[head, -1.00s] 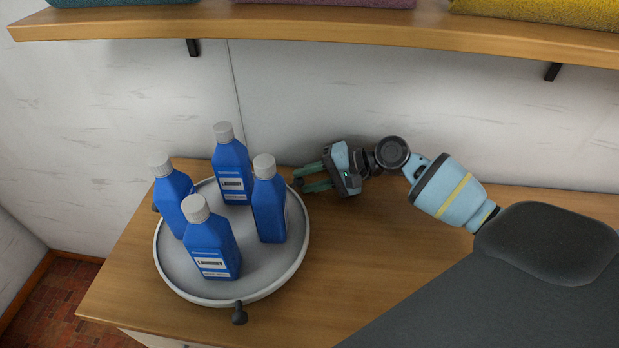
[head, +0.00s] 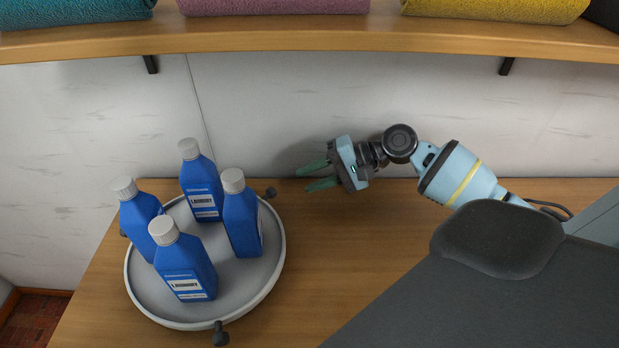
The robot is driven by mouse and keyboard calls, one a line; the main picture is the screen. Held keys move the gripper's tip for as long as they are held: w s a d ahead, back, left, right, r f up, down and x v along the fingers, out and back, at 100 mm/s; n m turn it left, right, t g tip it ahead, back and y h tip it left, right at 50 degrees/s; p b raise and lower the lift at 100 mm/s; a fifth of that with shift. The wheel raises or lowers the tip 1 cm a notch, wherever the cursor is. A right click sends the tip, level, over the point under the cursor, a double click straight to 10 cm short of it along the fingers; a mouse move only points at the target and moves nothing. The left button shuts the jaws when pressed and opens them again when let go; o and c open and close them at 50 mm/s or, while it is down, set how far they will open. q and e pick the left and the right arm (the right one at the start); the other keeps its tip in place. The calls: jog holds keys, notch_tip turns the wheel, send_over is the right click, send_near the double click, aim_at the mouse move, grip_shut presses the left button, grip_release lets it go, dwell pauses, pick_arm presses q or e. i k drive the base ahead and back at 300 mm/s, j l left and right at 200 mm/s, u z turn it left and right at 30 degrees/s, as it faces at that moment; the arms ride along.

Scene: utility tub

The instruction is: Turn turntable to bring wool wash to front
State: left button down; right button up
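A round grey turntable (head: 262,285) with a pale rim stands on the wooden counter at the left. Small dark knobs stick out at its rim, one at the front (head: 220,334) and one at the back right (head: 270,192). Several blue bottles with grey caps stand upright on it. The front bottle (head: 187,268) and the back bottle (head: 202,185) show labels reading "LAUNDRY"; no wool wash label can be read. My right gripper (head: 310,177) is open and empty, right of the turntable and apart from it, its fingers pointing left. My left gripper is not in view.
A wooden shelf (head: 300,38) with folded teal, purple and yellow towels (head: 490,8) runs above the counter along the white wall. The counter (head: 330,240) is bare between the turntable and my body.

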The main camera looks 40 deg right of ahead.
aim_at(242, 284)
jog(key=k, duration=1.5)
